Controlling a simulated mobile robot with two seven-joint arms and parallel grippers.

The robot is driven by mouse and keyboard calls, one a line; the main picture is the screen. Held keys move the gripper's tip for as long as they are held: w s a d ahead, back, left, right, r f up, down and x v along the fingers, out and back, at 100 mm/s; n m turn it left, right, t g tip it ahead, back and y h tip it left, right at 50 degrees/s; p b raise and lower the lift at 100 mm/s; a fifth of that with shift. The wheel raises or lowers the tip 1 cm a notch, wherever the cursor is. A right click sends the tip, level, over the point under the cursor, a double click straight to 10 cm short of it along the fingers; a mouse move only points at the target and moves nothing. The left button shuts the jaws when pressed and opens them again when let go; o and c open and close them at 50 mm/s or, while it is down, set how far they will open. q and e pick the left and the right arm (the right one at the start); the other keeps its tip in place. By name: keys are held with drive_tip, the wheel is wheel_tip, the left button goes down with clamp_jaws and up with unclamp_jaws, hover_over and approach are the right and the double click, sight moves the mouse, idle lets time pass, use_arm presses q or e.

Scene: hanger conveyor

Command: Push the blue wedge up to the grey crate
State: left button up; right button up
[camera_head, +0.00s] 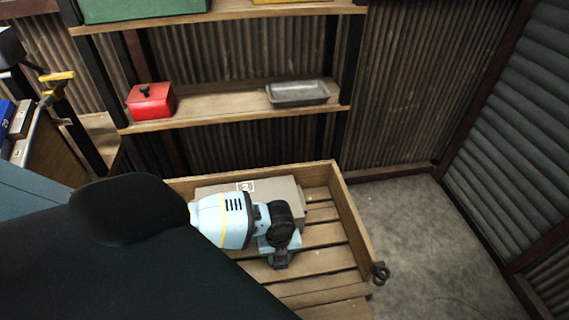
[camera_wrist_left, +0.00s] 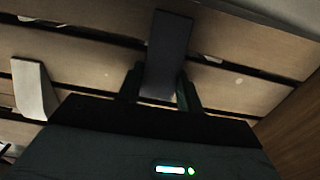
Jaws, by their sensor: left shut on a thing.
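My left gripper (camera_head: 281,258) points down into a wooden slatted crate, below my light blue wrist in the head view. In the left wrist view my left gripper (camera_wrist_left: 162,92) is shut on a dark flat piece (camera_wrist_left: 170,45) that sticks out between its fingers over the slats. The piece is in shadow, and I cannot tell whether it is the blue wedge. No clearly blue wedge shows elsewhere in the crate. A grey box (camera_head: 288,188) with a white label lies at the crate's back, partly hidden by my arm; it may be the grey crate. My right gripper is not in view.
The wooden crate (camera_head: 352,215) has raised walls and a dark ring at its right corner. A shelf behind holds a red box (camera_head: 151,101) and a grey metal tray (camera_head: 298,93). A pale upright piece (camera_wrist_left: 33,88) stands left in the wrist view. The floor at right is clear.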

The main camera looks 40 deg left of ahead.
use_arm(q)
drive_tip(key=shift+w+a, duration=0.35)
drive_tip(key=shift+a, duration=0.1)
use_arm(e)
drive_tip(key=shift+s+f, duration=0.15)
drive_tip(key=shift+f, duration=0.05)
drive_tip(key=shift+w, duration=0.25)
use_arm(q)
drive_tip(key=o, duration=0.9)
wheel_tip(320, 180, up, 6)
drive_tip(key=shift+w+r+p, duration=0.1)
drive_tip(key=shift+r+p, duration=0.15)
drive_tip(key=shift+p, duration=0.15)
drive_tip(key=shift+r, duration=0.65)
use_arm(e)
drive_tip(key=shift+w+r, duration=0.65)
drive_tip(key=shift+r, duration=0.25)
